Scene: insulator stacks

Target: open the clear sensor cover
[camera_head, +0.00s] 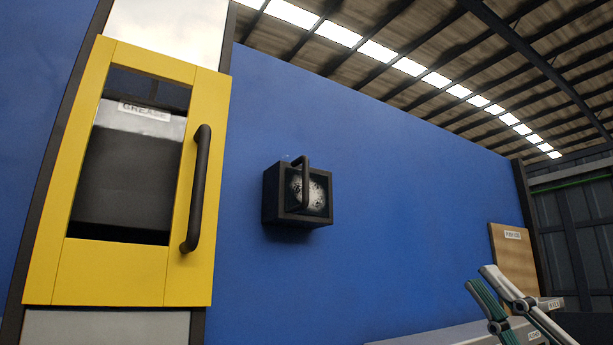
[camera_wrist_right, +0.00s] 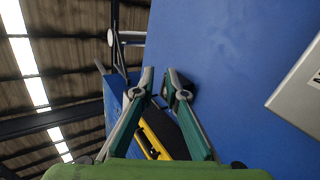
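The sensor cover (camera_head: 318,195) is the front of a small black box on the blue wall, mid-picture in the head view. A pale speckled round thing shows through it, and a black upright bar handle stands in front. The cover looks closed. My right gripper (camera_head: 480,277) is at the lower right of the head view, apart from the box and well to its right. In the right wrist view my right gripper (camera_wrist_right: 160,73) has its fingertips a little apart, with nothing between them. A dark block behind one finger there may be the box. My left gripper is not in view.
A yellow-framed door (camera_head: 110,272) with a window and a long black handle (camera_head: 196,188) stands left of the box. A wooden board (camera_head: 512,265) leans at the right above a grey ledge (camera_head: 450,335). The blue wall (camera_head: 400,190) between box and board is bare.

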